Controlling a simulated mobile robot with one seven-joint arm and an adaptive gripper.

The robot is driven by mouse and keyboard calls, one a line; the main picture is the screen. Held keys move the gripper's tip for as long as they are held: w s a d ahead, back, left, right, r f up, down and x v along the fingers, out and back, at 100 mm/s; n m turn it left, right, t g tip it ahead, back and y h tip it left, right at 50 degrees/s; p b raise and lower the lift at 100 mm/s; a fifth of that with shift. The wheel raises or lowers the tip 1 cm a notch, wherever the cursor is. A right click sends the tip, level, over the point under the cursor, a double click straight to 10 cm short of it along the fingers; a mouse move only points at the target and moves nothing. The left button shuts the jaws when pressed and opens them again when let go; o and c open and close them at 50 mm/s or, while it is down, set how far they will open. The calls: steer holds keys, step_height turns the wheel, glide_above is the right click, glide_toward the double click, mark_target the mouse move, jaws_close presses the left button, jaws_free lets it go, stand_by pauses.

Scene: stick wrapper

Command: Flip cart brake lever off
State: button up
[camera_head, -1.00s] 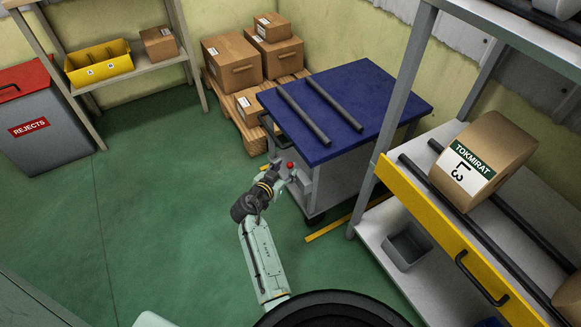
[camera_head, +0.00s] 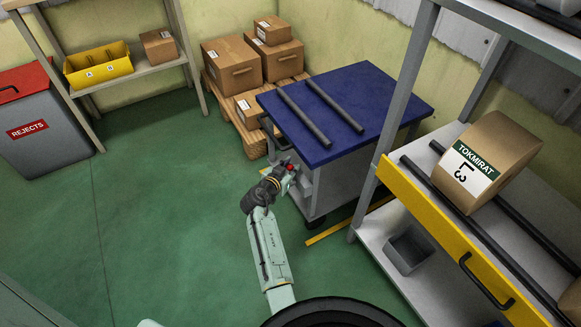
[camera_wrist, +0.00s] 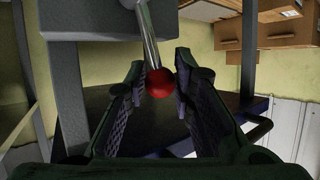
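The cart (camera_head: 385,95) has a dark blue top and a grey body, and stands in the middle of the head view. Its brake lever is a metal rod (camera_wrist: 148,38) ending in a red ball knob (camera_wrist: 159,83). In the wrist view the knob sits between my two fingers, with gaps on both sides. My gripper (camera_wrist: 155,105) is open around it and appears not to be pressing on it. In the head view my gripper (camera_head: 284,174) is at the cart's near left side, and partly hides the red knob (camera_head: 291,167).
Two dark bars (camera_head: 303,115) lie on the cart top. A shelf with a yellow front (camera_head: 430,220) and a carton (camera_head: 505,150) stands close on the right. Green floor to the left is clear.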

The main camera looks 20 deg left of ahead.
jaws_close()
stand_by(0.4)
steer(key=shift+w+a+n+g+h, duration=0.3)
steer(key=shift+w+a+n+g, duration=0.05)
steer(key=shift+a+n+g, duration=0.05)
steer(key=shift+w+a+f+n+g, duration=0.1)
steer(key=shift+a+f+n+g, duration=0.05)
steer(key=shift+f+n+g, duration=0.2)
steer(key=shift+r, duration=0.1)
steer(key=o, duration=0.5)
jaws_free()
